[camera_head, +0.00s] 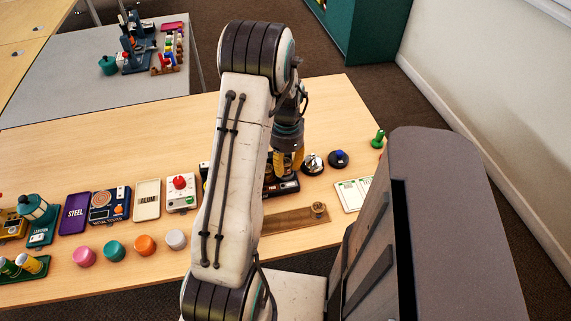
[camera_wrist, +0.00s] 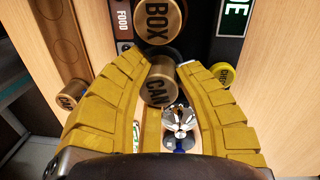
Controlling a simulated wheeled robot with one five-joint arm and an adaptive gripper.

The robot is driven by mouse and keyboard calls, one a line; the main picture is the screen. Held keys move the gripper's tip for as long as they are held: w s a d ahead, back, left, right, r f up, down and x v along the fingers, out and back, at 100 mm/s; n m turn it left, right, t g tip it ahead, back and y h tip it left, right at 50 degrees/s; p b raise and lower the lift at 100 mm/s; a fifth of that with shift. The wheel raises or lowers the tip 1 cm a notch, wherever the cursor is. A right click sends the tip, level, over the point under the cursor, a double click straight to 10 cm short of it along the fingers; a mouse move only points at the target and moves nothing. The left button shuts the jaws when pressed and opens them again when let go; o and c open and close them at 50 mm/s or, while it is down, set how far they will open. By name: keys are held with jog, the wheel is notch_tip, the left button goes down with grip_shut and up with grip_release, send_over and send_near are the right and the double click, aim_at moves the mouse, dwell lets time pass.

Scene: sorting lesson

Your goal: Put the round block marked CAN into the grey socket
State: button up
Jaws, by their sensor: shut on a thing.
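The round brass-coloured block marked CAN (camera_wrist: 158,88) is between the yellow fingers of my gripper (camera_wrist: 160,76) in the wrist view. The gripper is shut on it, and its lettered end faces the camera. Dark round edges show just behind the block; I cannot tell whether they are the grey socket or whether the block touches them. A round block marked BOX (camera_wrist: 158,20) is just beyond the CAN block. In the head view my gripper (camera_head: 289,158) is mostly hidden by my arm, over a dark panel (camera_head: 284,187) on the table.
A round wooden block (camera_head: 319,209) stands on a wooden strip (camera_head: 285,222) at the front edge. The table (camera_head: 120,150) is clear behind the left-hand devices.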

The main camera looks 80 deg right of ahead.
aim_at(286, 159)
jog(key=shift+f+b, duration=0.45)
jog(key=shift+f, duration=0.2)
jog(key=o, duration=0.6)
jog(key=shift+r, duration=0.1)
jog(key=shift+r, duration=0.1)
jog(key=shift+d+r+p, duration=0.15)
jog(key=shift+r+p, duration=1.25)
jog(key=shift+r, duration=0.4)
jog(key=shift+d+r+p, duration=0.15)
jog(key=shift+r+p, duration=1.2)
jog(key=shift+r, duration=0.4)
jog(key=shift+d+r+p, duration=0.15)
jog(key=shift+r+p, duration=1.25)
jog(key=shift+r, duration=0.4)
jog(key=shift+r, duration=0.1)
notch_tip(286, 159, up, 6)
jog(key=p, duration=0.4)
